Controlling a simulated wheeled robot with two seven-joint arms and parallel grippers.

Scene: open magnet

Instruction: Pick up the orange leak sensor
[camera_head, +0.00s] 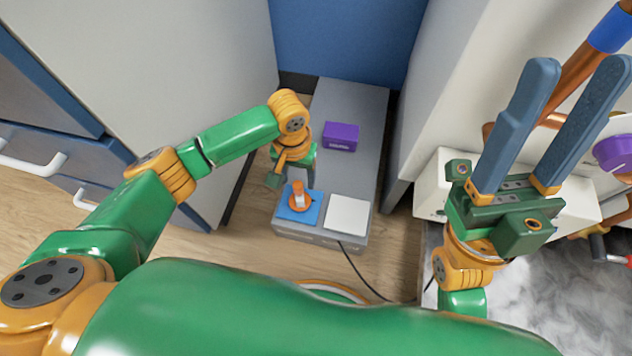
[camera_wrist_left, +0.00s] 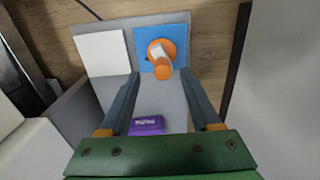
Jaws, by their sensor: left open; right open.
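The orange leak sensor (camera_head: 299,196) stands on a blue square pad (camera_head: 286,211) at the front left of a low grey platform. It is orange with a white part. In the left wrist view the sensor (camera_wrist_left: 160,56) shows on the blue pad (camera_wrist_left: 143,39), beyond the fingertips. My left gripper (camera_head: 296,181) is above the platform, just behind the sensor in the head view. In the left wrist view its two fingers (camera_wrist_left: 159,84) are apart with nothing between the tips. My right gripper (camera_head: 571,75) is raised at the right, fingers apart and empty.
A white square pad (camera_head: 347,215) lies right of the blue one. A purple box (camera_head: 341,136) sits farther back on the grey platform (camera_head: 350,175). Cabinet sides flank the platform. A black cable (camera_head: 362,273) runs over the floor. Copper pipes (camera_head: 577,70) are near my right gripper.

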